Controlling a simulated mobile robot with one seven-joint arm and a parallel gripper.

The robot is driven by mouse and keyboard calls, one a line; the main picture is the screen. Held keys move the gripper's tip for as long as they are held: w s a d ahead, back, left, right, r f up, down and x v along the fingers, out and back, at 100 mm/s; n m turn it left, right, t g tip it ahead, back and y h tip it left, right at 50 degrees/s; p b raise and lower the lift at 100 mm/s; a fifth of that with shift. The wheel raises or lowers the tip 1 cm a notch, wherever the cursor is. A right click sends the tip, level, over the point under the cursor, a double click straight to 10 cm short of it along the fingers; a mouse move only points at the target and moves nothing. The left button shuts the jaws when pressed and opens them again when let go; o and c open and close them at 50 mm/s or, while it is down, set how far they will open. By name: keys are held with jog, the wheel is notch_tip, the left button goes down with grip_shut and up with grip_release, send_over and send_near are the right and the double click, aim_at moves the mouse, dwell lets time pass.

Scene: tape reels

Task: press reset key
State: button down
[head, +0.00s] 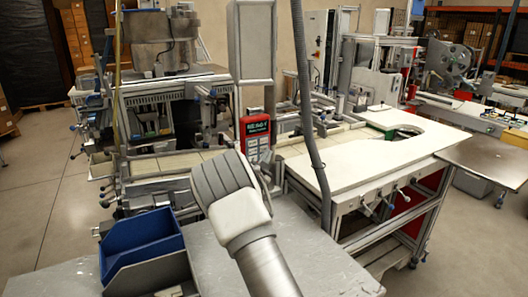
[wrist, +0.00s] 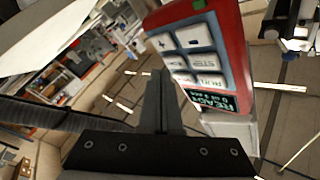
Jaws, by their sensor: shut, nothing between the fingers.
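A red key unit (wrist: 240,45) with a grey key panel fills the upper right of the wrist view; in the head view the red unit (head: 256,133) stands upright beyond my arm. Its pale keys sit in two columns. A plus key (wrist: 162,43), a minus key (wrist: 196,35) and a key that seems to read STEP (wrist: 206,61) show; the other labels are too blurred to tell which is reset. My gripper (wrist: 161,75) is shut and empty, its fingertips just left of the keys, apparently apart from them. In the head view my arm hides the gripper.
The unit's dark display (wrist: 220,101) has green text, apparently READY. In the head view, a white worktop (head: 360,150) lies right of the unit, and a blue bin (head: 140,240) sits front left. A grey hose (head: 309,130) hangs close to the unit's right.

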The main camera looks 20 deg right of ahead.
jog(key=shift+s, duration=0.1)
jog(key=s+b, duration=0.1)
jog(key=s, duration=0.1)
jog(key=s+d+b, duration=0.1)
jog(key=s, duration=0.2)
dwell(0.5)
dwell(0.6)
jog(key=s+a+r+n+g+y+p, duration=0.1)
jog(key=s+a+r+n+g+y, duration=0.1)
jog(key=s+a+r+n+y, duration=0.3)
jog(key=s+a+r+g+y, duration=0.1)
jog(key=s+a+r+y, duration=0.15)
jog(key=s, duration=0.55)
jog(key=s+a+r+n+g+y+p, duration=0.1)
jog(key=s+a+r+n+g+y, duration=0.1)
jog(key=s+a+r+n+y, duration=0.3)
jog(key=s+f+n+g, duration=0.2)
jog(key=s, duration=1.1)
jog(key=s+a+f+n+g+h+p, duration=0.1)
jog(key=s+f+n+g, duration=0.1)
jog(key=s, duration=1.2)
jog(key=shift+s+a+g, duration=0.25)
jog(key=shift+g, duration=0.55)
